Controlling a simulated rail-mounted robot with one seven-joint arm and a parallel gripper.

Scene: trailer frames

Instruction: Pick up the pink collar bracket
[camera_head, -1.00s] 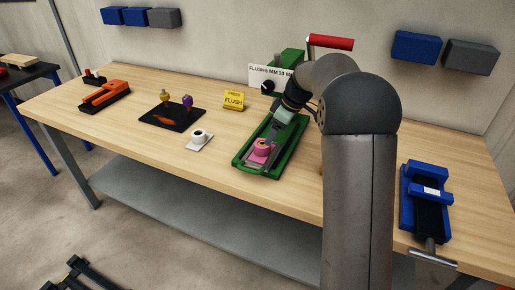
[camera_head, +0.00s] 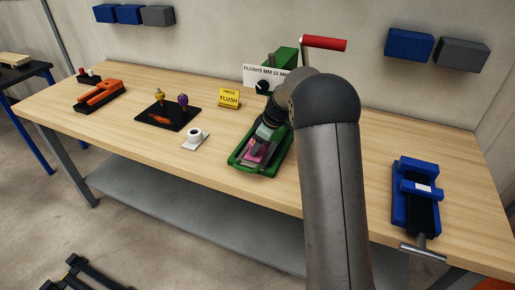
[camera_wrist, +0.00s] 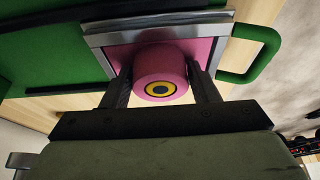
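The pink collar bracket (camera_head: 257,154) lies at the near end of the green tray (camera_head: 240,166); my gripper partly covers it in the head view. In the wrist view the bracket shows as a pink plate with a round pink collar (camera_wrist: 160,73), its end marked by a yellow ring around a dark centre. My gripper (camera_wrist: 160,82) has its two dark fingers spread, one on each side of the collar. Slim gaps seem to remain between fingers and collar; contact is not clear. In the head view my gripper (camera_head: 261,146) is low over the tray.
A yellow FLUSH sign (camera_head: 229,98) and a white piece with a round collar (camera_head: 194,138) stand left of the tray. A black mat (camera_head: 168,117) holds small knobbed parts. A blue vise (camera_head: 415,195) is at right. A green machine with a red handle (camera_head: 325,44) stands behind.

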